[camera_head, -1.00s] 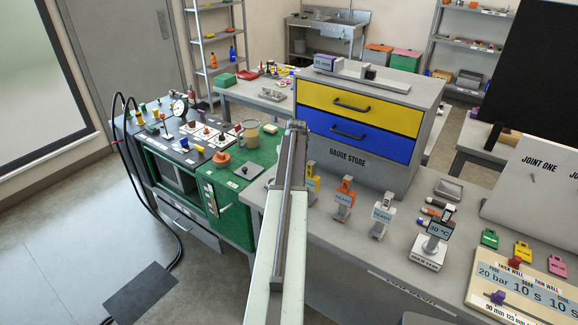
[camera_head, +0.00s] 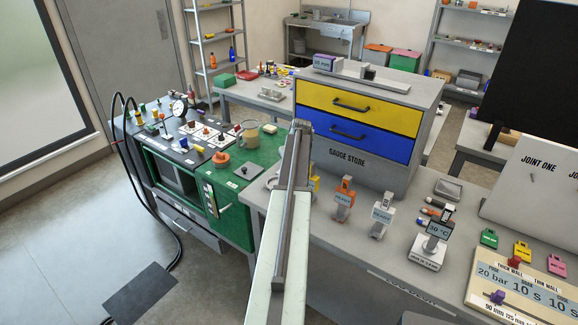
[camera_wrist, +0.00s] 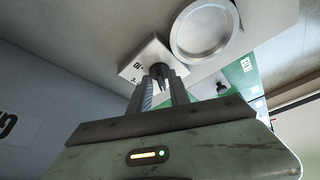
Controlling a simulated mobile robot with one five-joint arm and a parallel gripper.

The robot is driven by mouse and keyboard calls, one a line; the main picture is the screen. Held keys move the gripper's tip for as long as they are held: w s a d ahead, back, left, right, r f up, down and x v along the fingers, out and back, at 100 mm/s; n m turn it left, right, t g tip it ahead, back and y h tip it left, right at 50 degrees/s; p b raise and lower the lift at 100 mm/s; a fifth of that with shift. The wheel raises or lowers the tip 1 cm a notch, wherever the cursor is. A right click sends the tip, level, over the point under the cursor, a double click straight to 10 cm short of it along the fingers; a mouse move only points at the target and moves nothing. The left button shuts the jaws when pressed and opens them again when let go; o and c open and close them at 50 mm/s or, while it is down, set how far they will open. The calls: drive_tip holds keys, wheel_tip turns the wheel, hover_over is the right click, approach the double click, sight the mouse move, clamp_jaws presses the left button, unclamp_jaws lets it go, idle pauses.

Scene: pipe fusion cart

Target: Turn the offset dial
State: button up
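In the wrist view, a small white block (camera_wrist: 139,67) with printed marks carries a dark knob (camera_wrist: 160,70), which looks like the offset dial. My gripper (camera_wrist: 162,78) points at this block. Its two fingers stand apart, with the dark knob showing between or just beyond their tips; I cannot tell whether they touch it. In the head view my arm runs up the middle, its far end (camera_head: 301,126) in front of the gauge store cabinet. The block and dial cannot be made out there, behind my arm.
A round metal dish (camera_wrist: 207,29) lies close beside the block. In the head view the gauge store (camera_head: 422,135) stands behind my arm. A green bench (camera_head: 238,184) is left.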

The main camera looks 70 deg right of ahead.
drive_tip(key=shift+w+r, duration=0.1)
drive_tip(key=shift+r+p, duration=0.2)
drive_tip(key=shift+p, duration=0.15)
drive_tip(key=p+v, duration=0.6)
drive_tip(key=v, duration=0.1)
drive_tip(key=shift+a, duration=0.1)
